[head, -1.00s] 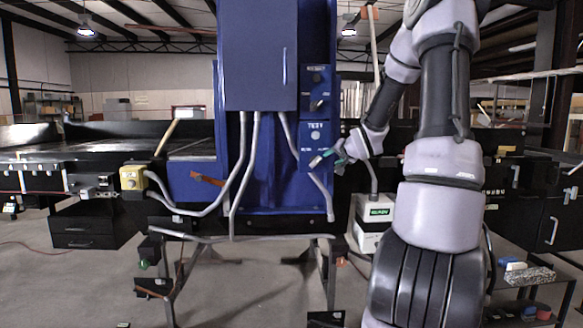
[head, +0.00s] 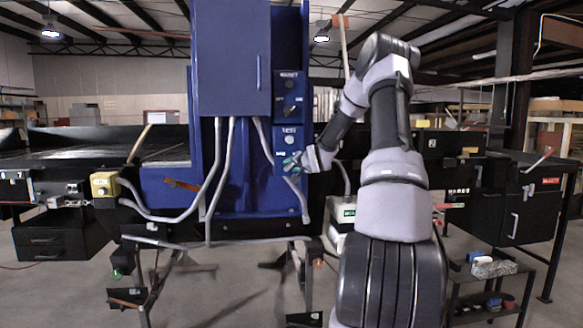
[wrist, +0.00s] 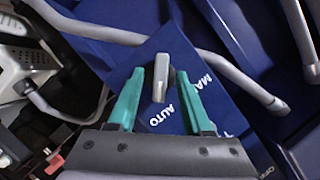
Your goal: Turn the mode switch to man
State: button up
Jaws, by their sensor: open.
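The mode switch (wrist: 161,78) is a light grey lever on a dark blue plate (wrist: 216,95) in the wrist view. White AUTO lettering shows below and right of it, and a partly cut-off MA label further right. I cannot tell for sure which label it points to. My gripper (wrist: 160,73) has green fingers, open, one on each side of the lever with gaps between. In the head view my gripper (head: 291,162) is at the lower part of the blue cabinet's right-hand panel (head: 289,115) and covers the switch there.
The blue cabinet (head: 233,60) stands ahead, with grey conduits (head: 233,160) below its door; conduits also pass near the plate in the wrist view (wrist: 235,60). A yellow box (head: 104,184) is at left. A cart (head: 495,290) stands at right.

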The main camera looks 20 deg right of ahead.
jog(key=shift+w, duration=0.1)
grip_shut()
dwell(0.3)
jog(key=n, duration=0.1)
jog(key=n+h, duration=0.1)
jog(key=shift+a+r+n+g, duration=0.1)
jog(key=shift+a+n+g, duration=0.15)
jog(key=shift+n+g, duration=0.15)
jog(key=n+g+h, duration=0.1)
jog(key=n+h, duration=0.2)
jog(key=shift+w+a+n, duration=0.1)
jog(key=shift+a+n, duration=0.05)
jog(key=shift+n, duration=0.25)
jog(key=n+h, duration=0.2)
jog(key=shift+a+n, duration=0.1)
jog(key=shift+n, duration=0.3)
jog(key=shift+n+h, duration=0.9)
jog(key=shift+n, duration=0.5)
jog(key=shift+g, duration=0.3)
